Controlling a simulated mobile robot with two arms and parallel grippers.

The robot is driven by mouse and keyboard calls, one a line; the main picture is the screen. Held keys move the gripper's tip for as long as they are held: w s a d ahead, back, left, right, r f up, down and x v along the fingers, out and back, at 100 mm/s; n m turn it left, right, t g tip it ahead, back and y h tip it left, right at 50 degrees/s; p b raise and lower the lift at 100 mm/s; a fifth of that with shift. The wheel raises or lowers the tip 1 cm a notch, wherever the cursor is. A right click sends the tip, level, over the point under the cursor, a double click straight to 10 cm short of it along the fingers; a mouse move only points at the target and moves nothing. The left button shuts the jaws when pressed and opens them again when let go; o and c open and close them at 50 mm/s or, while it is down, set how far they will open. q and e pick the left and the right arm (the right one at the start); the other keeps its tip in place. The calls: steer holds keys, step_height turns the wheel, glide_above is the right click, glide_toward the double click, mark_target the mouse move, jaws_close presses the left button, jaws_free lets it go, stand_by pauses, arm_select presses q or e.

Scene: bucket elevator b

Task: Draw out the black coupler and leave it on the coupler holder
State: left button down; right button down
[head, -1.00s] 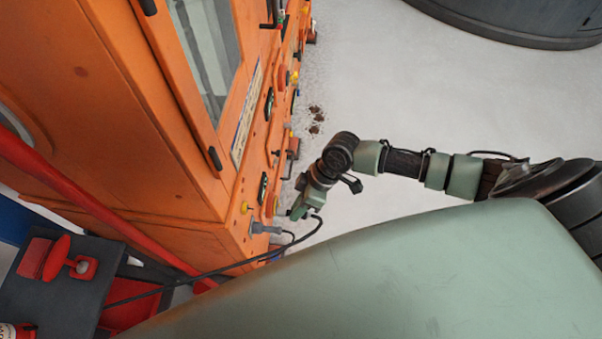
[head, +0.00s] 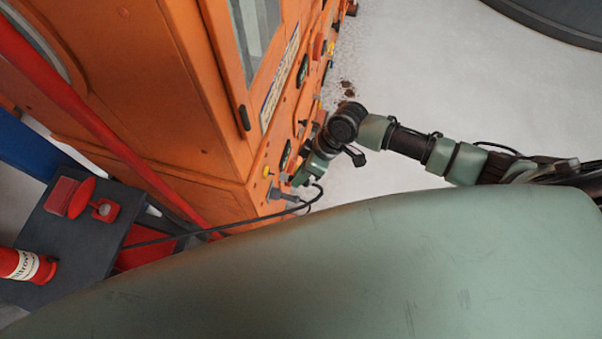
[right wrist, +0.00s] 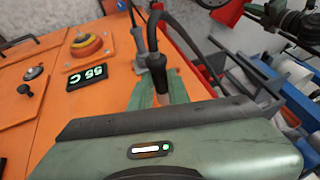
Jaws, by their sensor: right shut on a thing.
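My right gripper (head: 300,178) is at the lower edge of the orange machine's control panel. In the right wrist view its green fingers (right wrist: 155,97) are shut on the black coupler (right wrist: 157,72), which has a thick black cable running up from it. A grey coupler (right wrist: 139,38) with its own cable is beside it; it also shows at the panel in the head view (head: 284,194). I cannot tell whether the black coupler is still seated in a socket. I cannot make out the coupler holder for certain. My left gripper is not in view.
The orange machine (head: 150,85) carries knobs and a small display (right wrist: 87,78). A dark table (head: 80,235) with red items and a red canister (head: 25,265) stands at the lower left. Black cables run toward it.

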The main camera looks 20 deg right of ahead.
mark_target(287, 175)
steer(key=shift+r+p, duration=0.1)
steer(key=shift+p, duration=0.6)
stand_by(1.2)
steer(key=shift+w+a, duration=0.45)
steer(key=shift+a, duration=0.25)
steer(key=shift+w+a, duration=0.45)
steer(key=shift+a, duration=0.2)
stand_by(0.3)
steer(key=c, duration=1.3)
jaws_free()
steer(key=shift+v, duration=3.9)
